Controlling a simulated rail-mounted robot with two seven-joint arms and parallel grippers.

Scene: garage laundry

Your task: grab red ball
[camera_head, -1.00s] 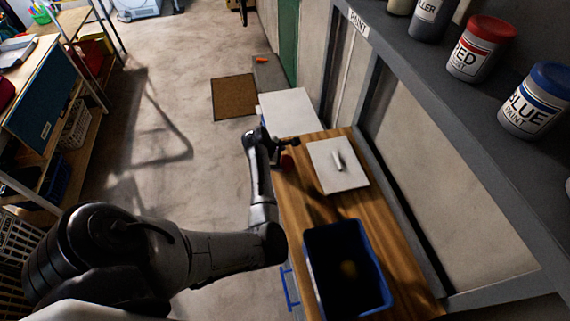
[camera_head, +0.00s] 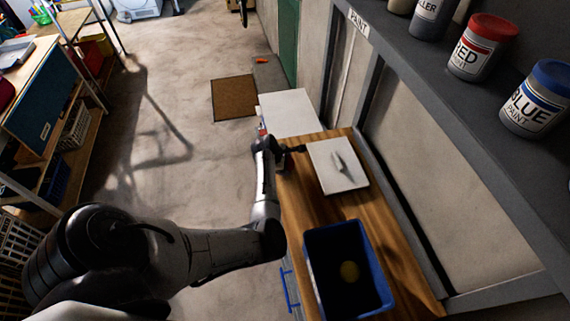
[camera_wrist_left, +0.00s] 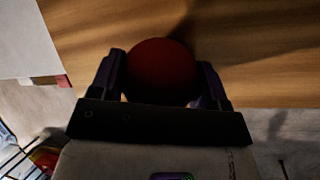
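The red ball (camera_wrist_left: 160,70) shows in the left wrist view, between the two fingers of my left gripper (camera_wrist_left: 161,78). It fills nearly all the room between them, and I cannot tell whether both fingers press on it. In the head view my left gripper (camera_head: 296,149) is at the left edge of the wooden worktop (camera_head: 300,208), and the ball is hidden there. My right gripper is not in view.
A white board (camera_head: 336,178) with a small object on it lies right of the gripper. Paint cans (camera_head: 482,48) line the shelf at upper right.

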